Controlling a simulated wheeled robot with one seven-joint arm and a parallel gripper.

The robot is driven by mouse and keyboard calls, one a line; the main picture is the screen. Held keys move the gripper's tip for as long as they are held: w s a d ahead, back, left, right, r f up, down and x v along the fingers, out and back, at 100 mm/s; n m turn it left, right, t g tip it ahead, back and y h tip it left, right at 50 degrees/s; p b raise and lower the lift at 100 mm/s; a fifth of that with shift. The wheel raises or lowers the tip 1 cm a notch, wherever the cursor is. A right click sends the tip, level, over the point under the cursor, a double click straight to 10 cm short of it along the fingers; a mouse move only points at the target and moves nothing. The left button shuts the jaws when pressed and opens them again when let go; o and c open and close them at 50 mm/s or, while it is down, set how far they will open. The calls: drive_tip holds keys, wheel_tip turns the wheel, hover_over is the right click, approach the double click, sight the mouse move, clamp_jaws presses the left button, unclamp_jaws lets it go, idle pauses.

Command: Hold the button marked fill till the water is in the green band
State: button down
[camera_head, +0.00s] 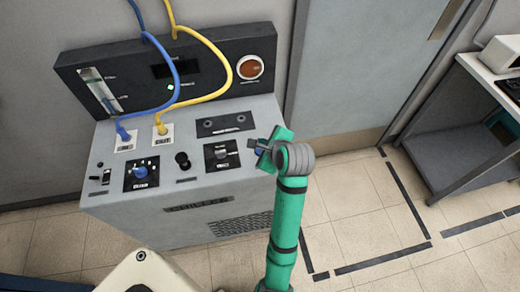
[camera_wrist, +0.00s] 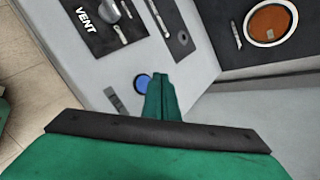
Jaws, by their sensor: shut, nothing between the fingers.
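A blue round button (camera_wrist: 143,83) sits on the grey top of the chiller, beside a small label plate (camera_wrist: 115,101) too small to read. In the head view the button (camera_head: 258,151) is partly hidden by my gripper (camera_head: 264,148). My gripper is shut and empty; in the wrist view its fingertips (camera_wrist: 160,78) overlap the button's right edge, and I cannot tell whether they touch or press it. The sight gauge (camera_head: 101,90) on the dark back panel has a pale green part near its top; blue water shows in its lower part, seemingly below the green.
A knob plate marked VENT (camera_wrist: 88,18) lies near the button. A blue hose (camera_head: 173,70) and a yellow hose (camera_head: 222,65) arch over the chiller's left. A blue knob (camera_head: 140,171) and an orange round part (camera_head: 250,67) are on it. A dark bench (camera_head: 465,150) stands right.

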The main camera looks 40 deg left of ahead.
sight(260, 151)
drive_tip(key=shift+f, duration=0.6)
drive_tip(key=shift+f, duration=0.15)
idle(1.6)
drive_tip(key=shift+f, duration=0.3)
drive_tip(key=shift+f, duration=0.4)
idle(5.0)
